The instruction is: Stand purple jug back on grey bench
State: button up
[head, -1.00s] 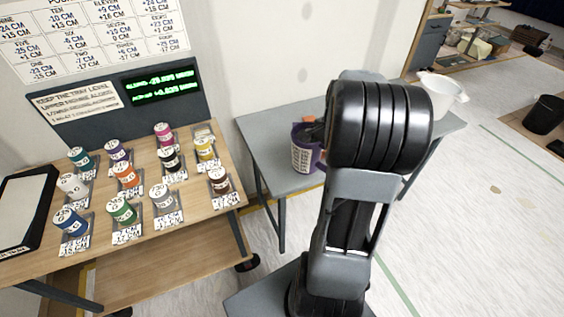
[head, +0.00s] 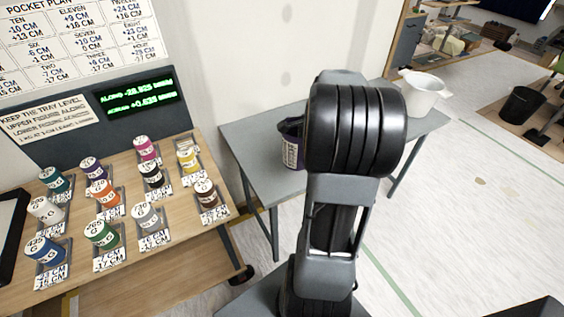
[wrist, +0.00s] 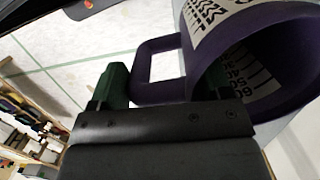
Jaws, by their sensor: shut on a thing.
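The purple jug (head: 291,150), with a white printed label, shows at the grey bench (head: 246,152) in the head view, partly hidden by my arm. It looks roughly upright; I cannot tell whether its base touches the bench top. In the wrist view the jug (wrist: 182,28) fills the upper right, with its open mouth and inner scale showing. My gripper (wrist: 157,88) is shut on the jug's square handle, between two dark green fingers.
A white bucket (head: 426,90) stands at the bench's right end. At left, a wooden table (head: 150,245) holds several labelled paint pots, with a green-lit display (head: 140,98) behind. A black bin (head: 521,105) stands on the floor at right. The bench's left part is clear.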

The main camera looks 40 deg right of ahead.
aim_at(287, 153)
jog(key=w, duration=0.1)
jog(key=w+a+f, duration=0.1)
jog(key=w, duration=0.1)
jog(key=w+f, duration=0.1)
jog(key=shift+w+a, duration=0.15)
jog(key=shift+a, duration=0.25)
jog(key=w+f, duration=0.1)
jog(key=f, duration=0.1)
jog(key=w+a+f, duration=0.1)
jog(key=w+f, duration=0.1)
jog(key=shift+w+f+p, duration=0.1)
jog(key=shift+f+p, duration=0.1)
jog(key=shift+p, duration=0.1)
jog(key=shift+w+a+f, duration=0.15)
jog(key=shift+w+f, duration=0.15)
jog(key=shift+f, duration=0.1)
jog(key=f, duration=0.3)
jog(key=shift+w+a+f+p, duration=0.1)
jog(key=shift+w+f+p, duration=0.1)
jog(key=shift+p, duration=0.1)
jog(key=o, duration=1.3)
jog(key=shift+o, duration=0.2)
